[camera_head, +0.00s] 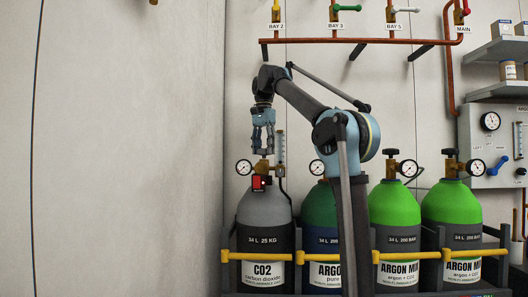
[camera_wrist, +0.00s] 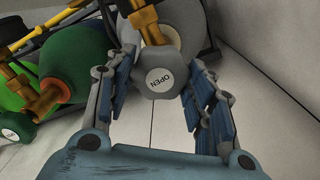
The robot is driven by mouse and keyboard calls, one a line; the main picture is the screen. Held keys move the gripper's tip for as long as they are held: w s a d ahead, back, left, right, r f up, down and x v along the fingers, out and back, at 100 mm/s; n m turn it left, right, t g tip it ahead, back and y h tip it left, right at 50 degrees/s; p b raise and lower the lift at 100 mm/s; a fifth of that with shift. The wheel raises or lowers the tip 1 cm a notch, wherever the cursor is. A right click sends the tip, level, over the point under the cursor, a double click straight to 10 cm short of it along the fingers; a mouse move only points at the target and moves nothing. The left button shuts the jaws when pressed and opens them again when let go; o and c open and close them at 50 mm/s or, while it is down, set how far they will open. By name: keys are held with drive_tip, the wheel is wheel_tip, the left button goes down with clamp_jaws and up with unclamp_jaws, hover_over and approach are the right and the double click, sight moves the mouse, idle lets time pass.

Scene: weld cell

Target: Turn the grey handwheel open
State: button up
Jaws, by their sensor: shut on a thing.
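The grey handwheel (camera_wrist: 167,82) sits on the brass valve (camera_wrist: 150,27) of the grey CO2 cylinder (camera_head: 264,210). Its face bears the word OPEN in the wrist view. My gripper (camera_head: 263,152) points straight down at the top of this valve in the head view. In the wrist view, its two blue fingers (camera_wrist: 159,62) stand on either side of the handwheel, shut on it. The fingers mostly hide the handwheel in the head view.
A gauge (camera_head: 244,167) and a flow tube (camera_head: 280,146) flank the valve closely. A green cylinder (camera_head: 321,212) and two bright green argon mix cylinders (camera_head: 395,205) stand to the right behind a yellow bar (camera_head: 410,255). A copper pipe (camera_head: 365,41) runs above. The wall at left is bare.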

drive_tip(key=n, duration=1)
drive_tip(key=shift+n, duration=0.4)
drive_tip(key=n, duration=0.5)
drive_tip(key=shift+n, duration=0.3)
drive_tip(key=n, duration=0.5)
drive_tip(key=shift+n, duration=0.4)
drive_tip(key=o, duration=1.1)
drive_tip(key=shift+c, duration=0.2)
drive_tip(key=shift+r, duration=0.1)
